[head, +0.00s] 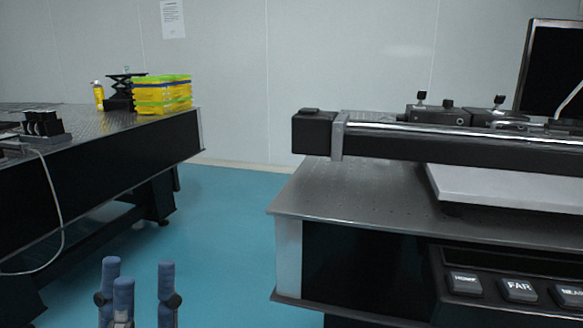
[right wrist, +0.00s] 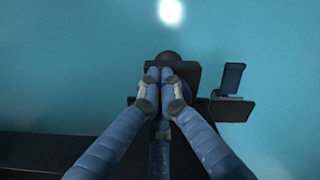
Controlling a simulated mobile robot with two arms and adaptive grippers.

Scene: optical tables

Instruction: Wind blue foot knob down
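In the right wrist view my right gripper (right wrist: 159,76) has its long blue-grey fingers drawn together at the tips, in front of a black plate (right wrist: 185,74). A dark rounded part (right wrist: 168,58) shows just beyond the tips. I cannot tell whether anything is pinched between them. A small upright blue piece (right wrist: 232,78) stands on a black bracket (right wrist: 232,108) to the right of the fingers, apart from them. I cannot tell for sure which part is the blue foot knob. In the head view my left gripper (head: 138,285) is open and empty, fingers upright, low over the floor.
An optical table (head: 290,205) with a black-and-silver rail fills the right of the head view. Another table (head: 110,145) at left bears yellow-green trays (head: 161,94). Teal floor (head: 233,222) lies free between the tables.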

